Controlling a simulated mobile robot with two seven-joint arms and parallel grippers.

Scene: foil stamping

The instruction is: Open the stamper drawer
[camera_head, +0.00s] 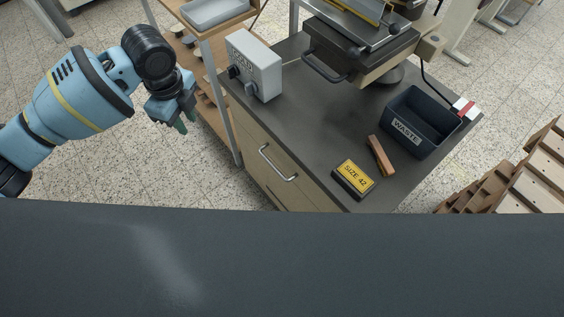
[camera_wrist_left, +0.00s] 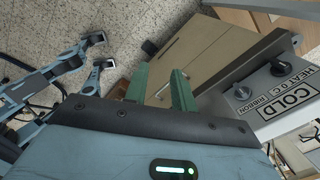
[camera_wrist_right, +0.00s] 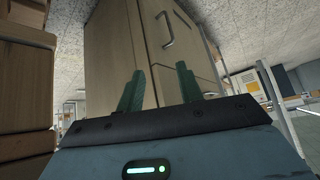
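The stamper (camera_head: 362,45) is a dark machine on the cabinet's dark top, at the upper right in the head view. A dark bar handle (camera_head: 322,74) sits on its front left side, and its drawer looks shut. My left gripper (camera_head: 180,124) is left of the cabinet, apart from it and well away from the stamper. Its green fingers are spread and empty in the left wrist view (camera_wrist_left: 160,90). My right gripper (camera_wrist_right: 159,90) is out of the head view. Its fingers are spread and empty, facing the cabinet front. Neither wrist view clearly shows the stamper.
The wooden cabinet has a silver handle (camera_head: 277,163). On its top are a grey control box (camera_head: 254,66), a WASTE bin (camera_head: 421,122), a wooden block (camera_head: 380,155) and a SIZE 42 box (camera_head: 353,180). A shelf rack (camera_head: 208,60) stands left of the cabinet.

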